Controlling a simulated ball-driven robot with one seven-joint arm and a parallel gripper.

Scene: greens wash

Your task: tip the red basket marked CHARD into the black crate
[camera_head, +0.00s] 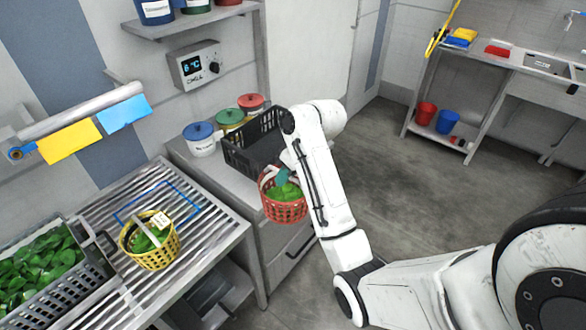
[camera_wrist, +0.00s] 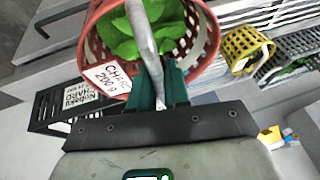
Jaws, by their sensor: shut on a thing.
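The red basket (camera_head: 284,208) holds green leaves and hangs upright in the head view, in front of the black crate. In the wrist view the basket (camera_wrist: 207,38) shows a tag reading CHARD 200 g (camera_wrist: 108,77). My gripper (camera_wrist: 160,92) is shut on the basket's pale handle; in the head view its teal fingers (camera_head: 283,174) are partly hidden by the handle and arm. The black crate (camera_head: 236,155) stands on the grey counter behind the basket. It also shows in the wrist view (camera_wrist: 45,108), with a label that includes CHARD. The crate's inside is mostly hidden.
A yellow basket (camera_head: 165,252) with leaves stands on the slatted rack at left, beside a dark crate of greens (camera_head: 98,272). Lidded tubs, blue (camera_head: 200,140), green (camera_head: 230,117) and red (camera_head: 251,103), stand by the black crate. The floor at right is open.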

